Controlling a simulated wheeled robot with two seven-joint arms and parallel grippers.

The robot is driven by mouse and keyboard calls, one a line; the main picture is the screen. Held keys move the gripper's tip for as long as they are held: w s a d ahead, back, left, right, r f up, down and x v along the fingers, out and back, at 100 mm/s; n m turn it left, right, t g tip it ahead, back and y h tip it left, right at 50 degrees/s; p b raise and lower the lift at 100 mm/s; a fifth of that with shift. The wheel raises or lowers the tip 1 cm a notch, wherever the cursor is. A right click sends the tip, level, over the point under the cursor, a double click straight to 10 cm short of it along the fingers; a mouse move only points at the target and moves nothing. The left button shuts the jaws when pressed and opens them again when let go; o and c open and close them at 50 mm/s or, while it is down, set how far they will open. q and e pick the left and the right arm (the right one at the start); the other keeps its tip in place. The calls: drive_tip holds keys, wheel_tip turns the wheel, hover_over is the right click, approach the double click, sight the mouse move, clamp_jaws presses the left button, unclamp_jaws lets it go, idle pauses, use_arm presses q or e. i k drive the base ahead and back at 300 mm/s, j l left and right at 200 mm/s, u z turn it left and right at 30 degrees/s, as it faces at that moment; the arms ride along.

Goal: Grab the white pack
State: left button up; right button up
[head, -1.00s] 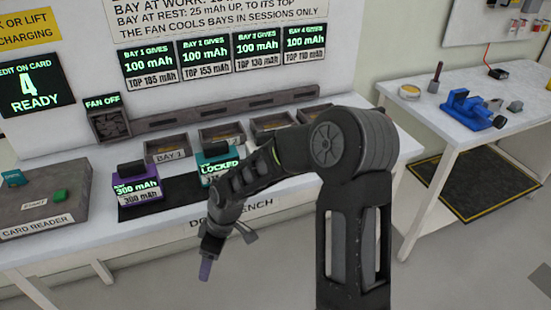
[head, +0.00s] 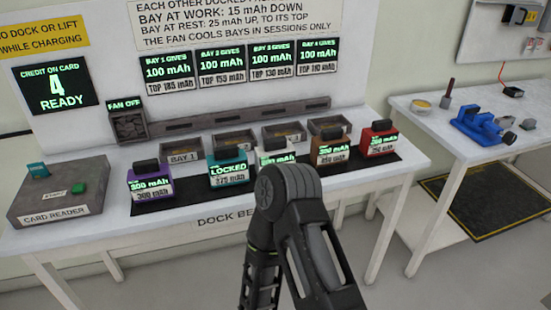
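The white pack (head: 274,156) stands in the middle of a row of packs on the dock bench (head: 75,234). It has a dark handle on top and a green readout on its front. The elbow of my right arm covers its lower front, so its full label cannot be read. My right arm rises from the bottom edge and bends back down in front of the bench. Its gripper is out of the picture below. My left gripper is not in view.
Purple (head: 150,187) and teal (head: 228,166) packs stand left of the white one; brown (head: 330,148) and red (head: 378,139) packs stand right. Open bays (head: 235,142) lie behind. A card reader (head: 62,192) sits at left. A side table (head: 420,118) holds a blue vise (head: 478,122).

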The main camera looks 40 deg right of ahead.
sight(277, 149)
drive_tip(key=i+l, duration=0.1)
drive_tip(key=i, duration=0.3)
drive_tip(key=i+l, duration=0.1)
drive_tip(key=i, duration=0.35)
drive_tip(key=z, duration=1.65)
drive_tip(key=j+z, duration=0.25)
drive_tip(key=z, duration=0.25)
drive_tip(key=k+j+z, duration=0.1)
drive_tip(key=j+z, duration=0.15)
drive_tip(key=z, duration=0.2)
drive_tip(key=k+j+z, duration=0.15)
drive_tip(key=z, duration=0.35)
